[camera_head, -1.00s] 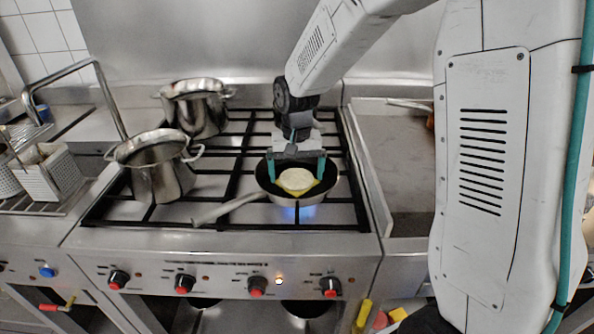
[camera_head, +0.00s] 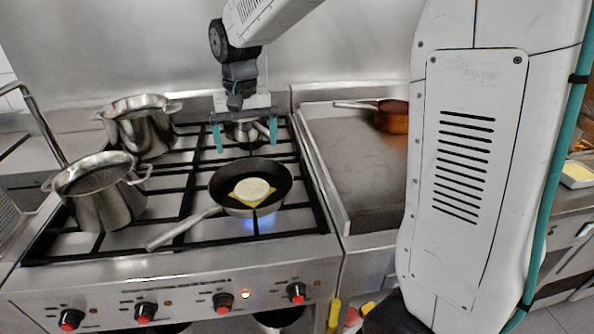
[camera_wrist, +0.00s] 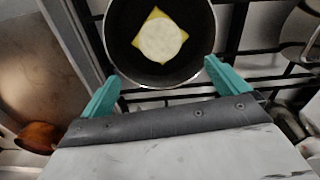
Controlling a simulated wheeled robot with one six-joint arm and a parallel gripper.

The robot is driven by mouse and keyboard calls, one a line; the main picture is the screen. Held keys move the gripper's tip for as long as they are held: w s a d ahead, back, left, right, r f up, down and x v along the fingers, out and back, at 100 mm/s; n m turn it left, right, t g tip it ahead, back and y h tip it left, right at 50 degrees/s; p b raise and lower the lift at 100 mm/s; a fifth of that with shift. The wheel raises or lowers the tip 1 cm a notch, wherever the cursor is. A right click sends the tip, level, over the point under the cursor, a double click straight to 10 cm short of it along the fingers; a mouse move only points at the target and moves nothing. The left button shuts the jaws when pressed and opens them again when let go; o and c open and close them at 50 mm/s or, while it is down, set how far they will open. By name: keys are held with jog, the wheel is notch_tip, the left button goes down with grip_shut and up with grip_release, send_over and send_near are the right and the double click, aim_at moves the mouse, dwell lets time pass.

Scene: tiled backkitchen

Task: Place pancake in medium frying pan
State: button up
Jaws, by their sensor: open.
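The pale round pancake (camera_head: 251,192) lies inside the dark frying pan (camera_head: 272,176), on top of a yellow square piece (camera_head: 238,200). The pan stands on the stove grate over a blue flame, its handle pointing to the lower left. In the wrist view the pancake (camera_wrist: 160,39) and yellow piece lie near the middle of the pan (camera_wrist: 185,70). My gripper (camera_head: 245,145) is open and empty, raised above and behind the pan, its teal fingers wide apart and clear of it. Its fingers also show in the wrist view (camera_wrist: 160,88).
Two steel pots (camera_head: 141,125) (camera_head: 98,196) stand on the left of the stove. A small metal vessel (camera_head: 246,131) is behind the pan, partly hidden by my gripper. A brown pan (camera_head: 392,118) lies on the flat griddle (camera_head: 352,150) to the right, which is otherwise clear.

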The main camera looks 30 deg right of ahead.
jog(key=s+d+r+n, duration=0.1)
jog(key=s, duration=1.3)
jog(key=s+d+r+n+t, duration=0.1)
jog(key=s+d+n, duration=0.1)
jog(key=s, duration=1.3)
jog(key=shift+s+r, duration=0.15)
jog(key=shift+s, duration=0.05)
